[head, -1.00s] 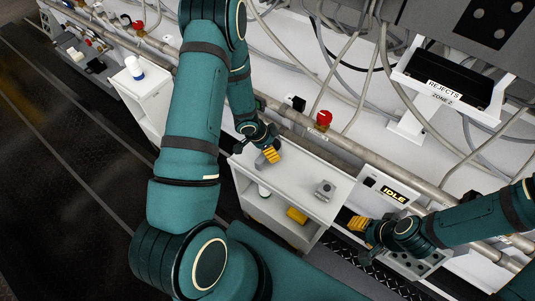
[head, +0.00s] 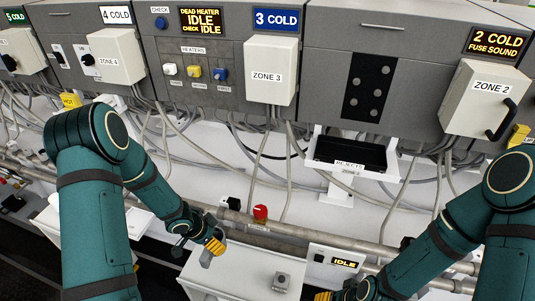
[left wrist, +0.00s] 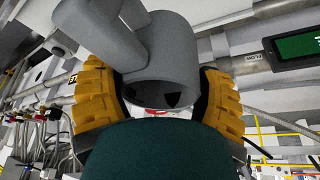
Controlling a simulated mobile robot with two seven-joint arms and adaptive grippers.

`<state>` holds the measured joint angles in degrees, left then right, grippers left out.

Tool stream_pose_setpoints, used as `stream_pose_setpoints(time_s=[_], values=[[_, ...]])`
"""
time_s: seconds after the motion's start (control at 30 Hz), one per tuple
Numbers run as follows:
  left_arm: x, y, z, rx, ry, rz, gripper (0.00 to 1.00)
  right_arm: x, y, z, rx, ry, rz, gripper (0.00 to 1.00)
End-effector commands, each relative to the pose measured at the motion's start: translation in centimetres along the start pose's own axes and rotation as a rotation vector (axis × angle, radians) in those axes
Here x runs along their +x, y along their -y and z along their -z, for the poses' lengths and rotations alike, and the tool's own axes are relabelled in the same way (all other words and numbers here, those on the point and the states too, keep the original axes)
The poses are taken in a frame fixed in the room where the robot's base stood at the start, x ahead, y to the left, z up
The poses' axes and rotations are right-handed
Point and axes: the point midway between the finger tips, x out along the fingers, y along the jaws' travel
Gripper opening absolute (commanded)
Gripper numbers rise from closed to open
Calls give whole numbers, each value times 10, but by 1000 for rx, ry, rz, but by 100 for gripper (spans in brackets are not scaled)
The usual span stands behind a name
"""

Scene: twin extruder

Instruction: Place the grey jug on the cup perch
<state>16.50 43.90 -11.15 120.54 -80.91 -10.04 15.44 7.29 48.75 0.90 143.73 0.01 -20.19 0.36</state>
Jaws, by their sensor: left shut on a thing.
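My left gripper (head: 213,247) is shut on the grey jug (head: 207,257) and holds it over the left end of the white cart top. In the left wrist view the jug (left wrist: 160,55) sits between the two ridged yellow pads, its round open end facing the camera. My right gripper (head: 323,296) is at the bottom edge of the head view, partly cut off; its finger gap is not clear. I cannot pick out the cup perch with certainty.
A small grey block (head: 282,281) sits on the white cart top (head: 242,270). Behind run a long pipe (head: 290,237), a red knob (head: 260,213) and hanging cables. A black rejects tray (head: 350,153) and an IDLE display (head: 344,262) are to the right.

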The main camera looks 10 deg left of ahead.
Motion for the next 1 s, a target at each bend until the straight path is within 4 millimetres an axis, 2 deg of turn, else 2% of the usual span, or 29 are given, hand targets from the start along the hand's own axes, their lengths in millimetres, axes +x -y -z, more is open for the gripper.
stream_pose_setpoints(time_s=[0.13,0.27,0.47,0.7,0.83,1.0], values=[[-2,0,3,-6,-1,4,34,1,0,0,0,0,0,47],[-13,-2,18,-51,-4,25,34,1,0,0,0,0,0,47],[-47,-12,58,-199,-6,88,34,0,0,0,0,0,0,47],[-96,-36,103,-429,-9,181,34,0,0,0,0,0,0,47],[-116,-50,118,-537,-6,224,34,0,0,0,0,0,0,47],[-132,-63,127,-622,-3,257,34,0,0,0,0,0,0,47]])
